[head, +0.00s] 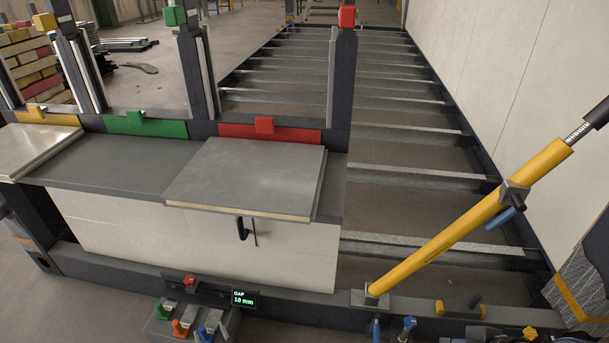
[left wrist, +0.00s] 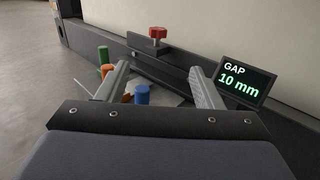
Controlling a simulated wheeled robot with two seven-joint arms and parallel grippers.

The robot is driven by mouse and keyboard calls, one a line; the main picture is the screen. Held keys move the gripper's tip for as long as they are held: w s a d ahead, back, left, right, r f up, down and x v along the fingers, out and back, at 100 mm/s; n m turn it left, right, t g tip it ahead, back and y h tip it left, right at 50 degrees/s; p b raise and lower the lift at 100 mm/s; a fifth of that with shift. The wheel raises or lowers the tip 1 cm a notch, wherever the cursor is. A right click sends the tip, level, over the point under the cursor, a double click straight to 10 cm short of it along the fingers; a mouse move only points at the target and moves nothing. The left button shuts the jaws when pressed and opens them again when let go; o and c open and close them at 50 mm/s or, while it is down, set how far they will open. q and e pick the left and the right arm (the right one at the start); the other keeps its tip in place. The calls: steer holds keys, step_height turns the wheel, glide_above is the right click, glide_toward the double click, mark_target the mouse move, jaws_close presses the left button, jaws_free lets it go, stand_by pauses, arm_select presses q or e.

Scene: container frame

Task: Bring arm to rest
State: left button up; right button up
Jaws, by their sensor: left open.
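My left gripper (left wrist: 158,68) is open in the left wrist view, its two grey fingers spread wide with nothing held between them. Beyond and between the fingers are a green handle (left wrist: 103,55), an orange handle (left wrist: 127,97) and a blue handle (left wrist: 142,94). In the head view these handles stand at the bottom edge on a grey box (head: 160,328). Little of my left gripper shows there, low by the blue handle (head: 203,333). I cannot tell whether a finger touches a handle. My right gripper is not clearly seen in either view.
A red knob (head: 190,281) and a display (head: 243,298) reading GAP 10 mm sit just beyond the handles. A grey panel (head: 250,175) lies on the bench behind. A yellow strut (head: 450,225) slants across the right. Open floor (head: 40,310) lies at left.

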arm_select(q)
steer(key=w+d+r+m+t+h, duration=0.2)
steer(key=w+r+m+t+h, duration=0.3)
steer(key=r, duration=0.4)
steer(key=w+d+r+m+t+h, duration=0.1)
steer(key=w+r+m+t+h, duration=0.15)
steer(key=r+m+h, duration=0.55)
steer(key=s+d+r+m+g+h, duration=0.2)
steer(key=d+r+m+g+h, duration=0.3)
steer(key=r+m+g+h, duration=0.4)
steer(key=s+d+r+m+g+h, duration=0.3)
steer(key=d+r+m+g+h, duration=0.25)
steer(key=r, duration=0.45)
steer(key=s+d+r+m+g+y, duration=0.25)
steer(key=s+r+m+g, duration=0.2)
steer(key=s, duration=0.35)
steer(key=s+d+r+m+g+y, duration=0.1)
steer(key=s+r+m+g+y, duration=0.25)
steer(key=s+m, duration=0.3)
steer(key=s+a+m+t+y, duration=0.2)
steer(key=s+a+t+y, duration=0.3)
steer(key=s+a+y, duration=0.55)
step_height(320, 180, up, 27)
steer(key=s+d+h+p, duration=0.1)
steer(key=h+p, duration=0.1)
steer(key=p, duration=2.5)
steer(key=shift+s+d+r, duration=0.15)
steer(key=shift+d+r, duration=0.05)
